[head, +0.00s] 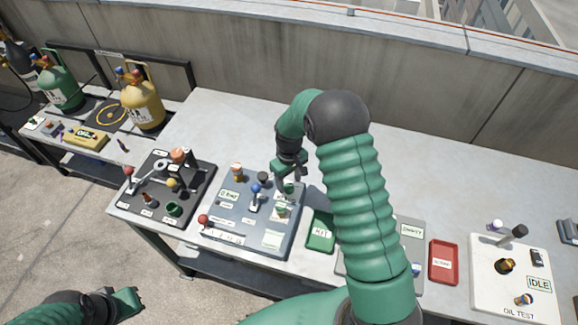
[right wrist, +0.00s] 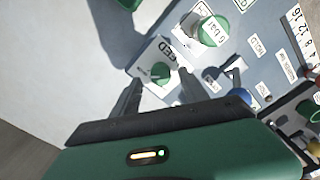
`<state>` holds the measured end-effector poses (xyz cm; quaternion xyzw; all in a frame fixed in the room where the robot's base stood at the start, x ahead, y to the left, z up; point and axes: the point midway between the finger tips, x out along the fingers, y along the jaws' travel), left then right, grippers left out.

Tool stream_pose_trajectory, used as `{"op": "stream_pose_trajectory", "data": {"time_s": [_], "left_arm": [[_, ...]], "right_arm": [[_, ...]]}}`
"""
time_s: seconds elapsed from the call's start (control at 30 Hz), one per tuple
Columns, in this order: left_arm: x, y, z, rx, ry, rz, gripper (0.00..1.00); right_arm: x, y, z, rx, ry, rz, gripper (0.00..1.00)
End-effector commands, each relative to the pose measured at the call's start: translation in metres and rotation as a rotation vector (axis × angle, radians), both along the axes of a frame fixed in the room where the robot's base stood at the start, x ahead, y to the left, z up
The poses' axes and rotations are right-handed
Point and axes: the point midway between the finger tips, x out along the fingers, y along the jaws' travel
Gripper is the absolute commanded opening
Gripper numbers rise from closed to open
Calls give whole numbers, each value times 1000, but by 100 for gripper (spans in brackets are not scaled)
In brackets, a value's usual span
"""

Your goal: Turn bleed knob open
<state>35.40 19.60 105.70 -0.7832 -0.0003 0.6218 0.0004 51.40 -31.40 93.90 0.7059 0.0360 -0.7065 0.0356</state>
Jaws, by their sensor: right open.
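The bleed knob is a small green knob (right wrist: 160,72) on a white plate (right wrist: 143,70) whose label reads "EED" where visible. In the right wrist view it lies between and just beyond the fingertips of my right gripper (right wrist: 159,84), which is open with one finger to each side. I cannot tell whether the fingers touch it. In the head view my right gripper (head: 288,183) is over the right back part of the grey-blue panel (head: 243,222) and largely hides the knob. My left gripper (head: 125,301) is at the lower left, away from the bench; its jaws are unclear.
Another green knob (right wrist: 213,30) stands near the bleed knob. A blue-topped lever (head: 255,190) and a red-ended handle (head: 203,219) are on the same panel. A black board (head: 190,205) with fittings lies left, a green tray (head: 320,232) right. The bench behind is clear.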

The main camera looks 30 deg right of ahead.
Motion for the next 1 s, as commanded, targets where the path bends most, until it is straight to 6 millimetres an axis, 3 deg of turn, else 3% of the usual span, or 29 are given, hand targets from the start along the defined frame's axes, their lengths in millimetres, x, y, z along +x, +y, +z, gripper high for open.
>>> {"op": "stream_pose_trajectory", "data": {"time_s": [0.3, 0.5, 0.67, 1.0], "left_arm": [[0, 0, -13, 0, 0, 0, 0], [0, 0, -15, 0, 0, 0, 0], [0, 0, -16, 0, 0, 0, 0], [0, 0, -15, 0, 0, 0, 0]], "right_arm": [[2, -1, 91, -2, -8, -1, 52], [2, -1, 133, -1, -4, -1, 52], [2, -1, 145, -1, -1, -1, 52], [2, -1, 145, 0, -1, -1, 52]]}}
